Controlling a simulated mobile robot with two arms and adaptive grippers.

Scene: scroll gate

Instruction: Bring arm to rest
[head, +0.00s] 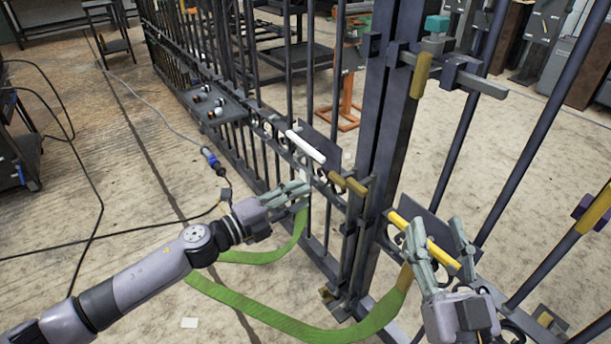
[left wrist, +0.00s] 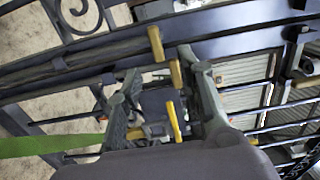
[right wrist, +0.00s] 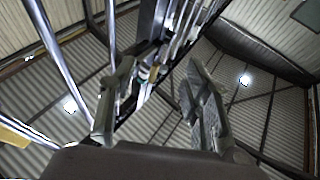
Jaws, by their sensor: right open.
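My left gripper (head: 298,190) is beside the dark metal gate (head: 376,130), at the left of its thick posts. In the left wrist view its fingers (left wrist: 160,66) are spread apart, with nothing clearly held between them. A green strap (head: 300,328) hangs in a loop below, and one end passes behind or beside this gripper; contact cannot be told. My right gripper (head: 438,233) is at the right of the posts, fingers up and open. A yellow bar (head: 408,228) on the gate shows behind its fingers. In the right wrist view the space between the fingers (right wrist: 160,66) holds nothing.
A small shelf (head: 222,107) with several round items is on the gate. Cables and a blue connector (head: 213,161) lie left. The floor at left is mostly open.

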